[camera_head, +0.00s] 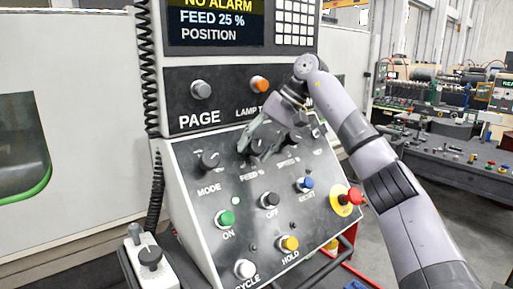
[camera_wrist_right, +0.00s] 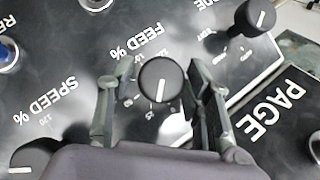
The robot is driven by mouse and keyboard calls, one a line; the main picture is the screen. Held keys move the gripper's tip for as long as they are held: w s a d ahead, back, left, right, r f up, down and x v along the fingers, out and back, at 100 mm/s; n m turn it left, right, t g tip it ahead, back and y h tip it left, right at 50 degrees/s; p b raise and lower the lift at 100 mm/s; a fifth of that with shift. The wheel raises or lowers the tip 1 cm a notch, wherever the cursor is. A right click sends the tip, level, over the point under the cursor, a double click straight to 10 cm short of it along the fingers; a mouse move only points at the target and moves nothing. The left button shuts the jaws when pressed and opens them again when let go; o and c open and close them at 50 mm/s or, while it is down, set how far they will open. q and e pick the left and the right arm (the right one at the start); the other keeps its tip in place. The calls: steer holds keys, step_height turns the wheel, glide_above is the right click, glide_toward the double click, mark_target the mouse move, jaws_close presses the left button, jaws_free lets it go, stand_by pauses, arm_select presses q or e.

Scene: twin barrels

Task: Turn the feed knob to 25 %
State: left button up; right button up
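The feed knob (camera_wrist_right: 161,80) is a round black knob with a white pointer line on the dark control panel. My right gripper (camera_wrist_right: 160,94) has one finger on each side of it, with gaps showing, so it is open around the knob and not closed on it. In the head view my right gripper (camera_head: 254,144) reaches the panel at the FEED label and largely hides the knob. The display (camera_head: 212,20) reads "NO ALARM", "FEED 25 %", "POSITION". My left gripper is not in view.
The mode knob (camera_head: 209,160) is left of the feed knob; the speed knob (camera_wrist_right: 30,158) is on the other side. Below are the green ON button (camera_head: 225,218), black OFF button (camera_head: 269,200), blue reset button (camera_head: 305,184) and red emergency stop (camera_head: 354,196).

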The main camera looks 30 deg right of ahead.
steer(key=shift+o, duration=0.6)
steer(key=shift+s+d+r, duration=0.1)
steer(key=shift+d+r, duration=0.15)
steer(key=shift+r, duration=0.15)
steer(key=v, duration=1.1)
